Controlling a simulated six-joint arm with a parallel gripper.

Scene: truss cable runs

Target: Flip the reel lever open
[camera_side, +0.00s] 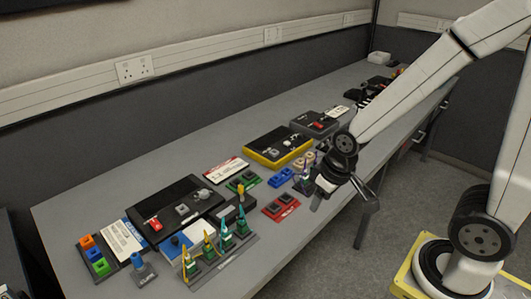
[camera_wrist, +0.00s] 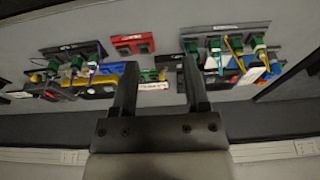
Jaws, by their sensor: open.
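My gripper (camera_side: 343,192) is in the side view, above the front edge of the bench. Its two dark fingers are apart and empty; they also show in the wrist view (camera_wrist: 160,68). I cannot tell which part is the reel lever. A black panel (camera_side: 178,212) on the bench's near half carries a red part and grey knobs. A yellow-edged black box (camera_side: 277,146) and a grey box (camera_side: 316,124) with a red part stand farther along. My gripper is apart from all three; the small parts are too small to read.
Racks of connectors with coloured tails stand at the bench's front (camera_side: 220,250) and partly behind my gripper. A red block (camera_side: 281,207) and blue blocks (camera_side: 281,177) lie left of my gripper. The wall (camera_side: 200,110) bounds the back. Bare bench (camera_side: 130,187) shows along it.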

